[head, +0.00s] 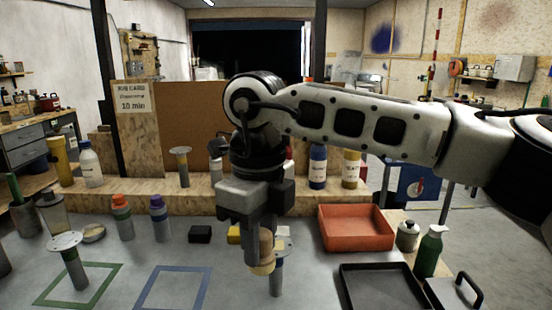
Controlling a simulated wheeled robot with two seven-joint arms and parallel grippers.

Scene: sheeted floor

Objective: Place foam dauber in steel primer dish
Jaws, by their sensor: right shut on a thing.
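My right gripper (260,240) points down over the table. It is shut on a tan, cylindrical piece with a paler lower end, which looks like the foam dauber (262,267). A grey post (277,278) stands just behind and right of the held piece, partly hidden by it; I cannot tell whether they touch. A small, shallow round dish (93,233) with a tan inside sits on the left of the table and may be the steel primer dish. My left gripper is not in view.
A flat-topped grey stand (68,254) is by the green square outline (107,285). The blue square outline (172,268) is empty. An orange tray (352,243) and a black tray (375,300) lie right. Orange-topped (122,220) and purple-topped (160,222) bottles stand left of the gripper.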

